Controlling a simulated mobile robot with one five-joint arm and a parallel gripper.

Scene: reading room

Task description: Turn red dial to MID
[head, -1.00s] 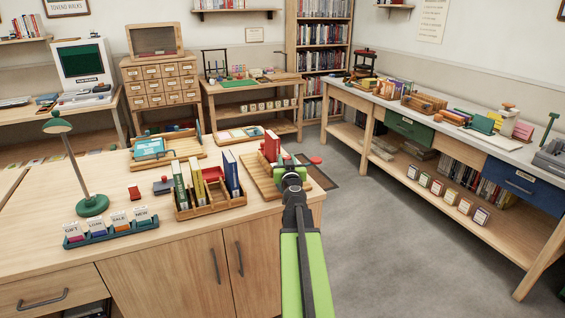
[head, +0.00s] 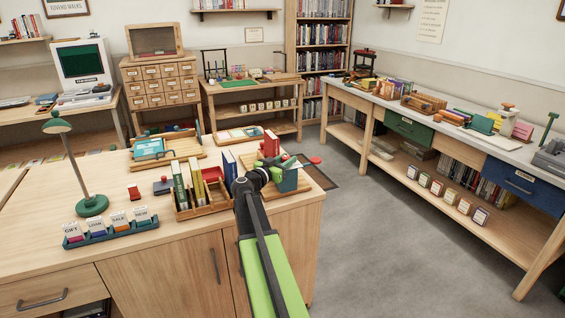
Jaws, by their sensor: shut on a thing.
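A small red part (head: 314,160), which looks like the red dial, shows at the far right corner of the wooden counter (head: 130,210). It is too small to read any marking or its setting, and I see no MID label. Just left of it and lower is a teal block (head: 288,182). The wrist and fingers hide part of the teal block.
A wooden book rack (head: 215,205) stands close left of my wrist. A red book (head: 271,143) stands just behind the gripper. A green lamp (head: 91,205) and a card tray (head: 110,234) are farther left. Open floor (head: 370,240) lies to the right.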

